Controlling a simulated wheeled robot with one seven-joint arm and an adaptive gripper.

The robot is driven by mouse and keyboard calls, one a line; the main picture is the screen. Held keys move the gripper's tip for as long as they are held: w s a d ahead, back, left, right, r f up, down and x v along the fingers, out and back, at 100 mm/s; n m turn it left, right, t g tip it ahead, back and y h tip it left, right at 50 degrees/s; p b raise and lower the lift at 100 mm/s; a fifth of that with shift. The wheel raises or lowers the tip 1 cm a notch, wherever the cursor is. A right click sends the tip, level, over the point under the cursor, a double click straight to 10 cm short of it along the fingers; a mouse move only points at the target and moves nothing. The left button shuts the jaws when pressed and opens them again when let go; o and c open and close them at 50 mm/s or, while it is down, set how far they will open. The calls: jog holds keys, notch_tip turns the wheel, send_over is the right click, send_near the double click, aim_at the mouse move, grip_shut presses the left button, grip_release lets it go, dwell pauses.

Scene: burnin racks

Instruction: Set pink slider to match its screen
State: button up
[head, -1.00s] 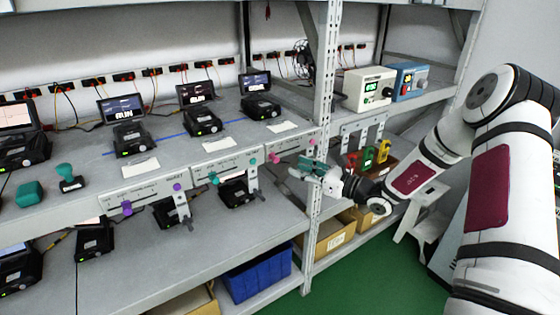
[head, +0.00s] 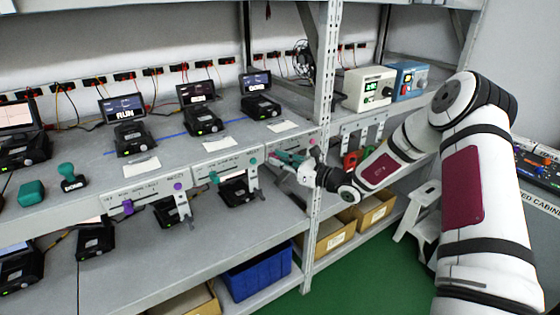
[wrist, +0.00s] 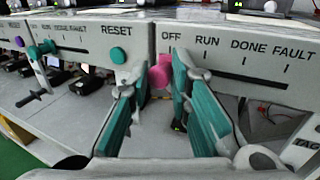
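The pink slider (wrist: 159,77) shows in the wrist view at the left end of its slot, near the OFF mark of a scale reading OFF, RUN, DONE, FAULT. My gripper (wrist: 161,68) is open, with one teal finger on each side of the pink slider; I cannot tell whether either finger touches it. In the head view my gripper (head: 283,157) is at the rightmost shelf-edge panel and mostly hides the slider. A pink round button (head: 312,141) is at that panel's right end. The rightmost small screen (head: 256,81) stands above; its word is too small to read surely.
The neighbouring panel on the left has a teal slider (wrist: 48,46) and a teal RESET button (wrist: 118,55). A purple slider (head: 127,207) is further left. A metal rack post (head: 325,110) stands just right of my gripper. A blue bin (head: 255,272) is below.

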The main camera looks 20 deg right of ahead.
aim_at(287, 149)
jog(key=d, duration=0.2)
jog(key=w+d+b, duration=0.1)
jog(key=d, duration=0.1)
jog(key=w+d+b, duration=0.1)
jog(key=d, duration=0.1)
jog(key=shift+f, duration=0.1)
grip_shut()
jog(key=shift+d, duration=0.3)
jog(key=o, duration=0.8)
grip_release()
jog(key=shift+d, duration=0.1)
jog(key=v, duration=1.1)
jog(key=shift+s+d, duration=0.25)
jog(key=shift+s, duration=0.05)
